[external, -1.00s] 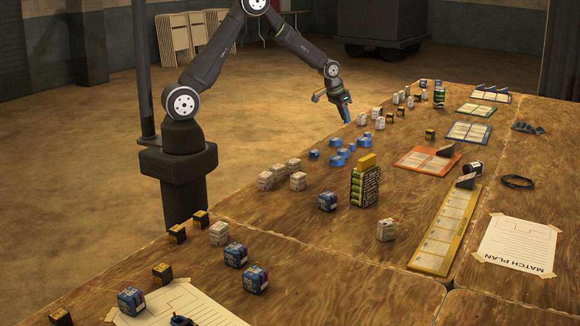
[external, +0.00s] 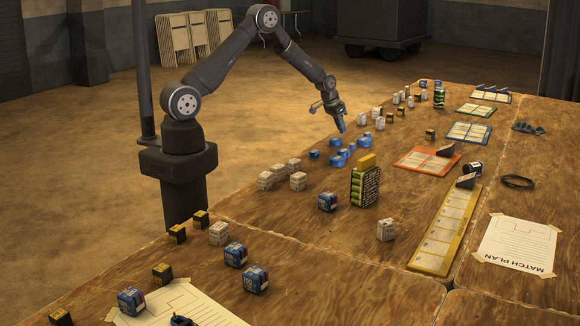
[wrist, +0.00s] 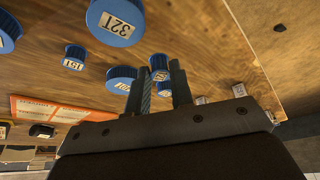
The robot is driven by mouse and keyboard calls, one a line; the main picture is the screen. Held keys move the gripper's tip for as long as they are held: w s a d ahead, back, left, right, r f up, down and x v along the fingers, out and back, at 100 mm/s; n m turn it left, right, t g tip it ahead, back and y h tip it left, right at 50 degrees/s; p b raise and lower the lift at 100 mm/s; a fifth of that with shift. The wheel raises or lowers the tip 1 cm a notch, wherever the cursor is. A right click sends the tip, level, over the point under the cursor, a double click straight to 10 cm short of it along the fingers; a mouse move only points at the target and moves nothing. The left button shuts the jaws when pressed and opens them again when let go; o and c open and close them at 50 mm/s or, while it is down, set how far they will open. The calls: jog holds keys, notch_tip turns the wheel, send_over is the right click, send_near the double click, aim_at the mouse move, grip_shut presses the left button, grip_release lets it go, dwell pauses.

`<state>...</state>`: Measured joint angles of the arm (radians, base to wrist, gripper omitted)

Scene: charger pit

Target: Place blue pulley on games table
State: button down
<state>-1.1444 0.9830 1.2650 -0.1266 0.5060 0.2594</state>
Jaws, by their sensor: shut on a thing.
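My gripper (external: 341,129) hangs near the table's far-left edge, tilted downward, just above a cluster of blue pulleys. In the wrist view its two grey fingers (wrist: 158,85) are closed around a small blue pulley (wrist: 158,62), which they partly hide. The other pulleys stand on the wooden table (external: 310,225). They include a large pulley labelled 321 (wrist: 115,20), a smaller one labelled 151 (wrist: 75,57) and another beside the left finger (wrist: 121,73). In the external view a loose blue pulley (external: 314,154) sits left of the cluster. I cannot tell the exact gap below the gripper.
White blocks (external: 376,112) stand right of my gripper, and beige boxes (external: 298,181) stand nearer the camera. Bare wood lies around the cluster's front.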

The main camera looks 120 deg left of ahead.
jog(key=shift+f, duration=1.7)
jog(key=shift+f, duration=0.15)
jog(key=c, duration=1.3)
grip_release()
jog(key=shift+o, duration=0.2)
jog(key=v, duration=1.2)
jog(key=shift+w, duration=0.1)
jog(key=x, duration=1.2)
jog(key=shift+f, duration=0.1)
jog(key=shift+r, duration=1.3)
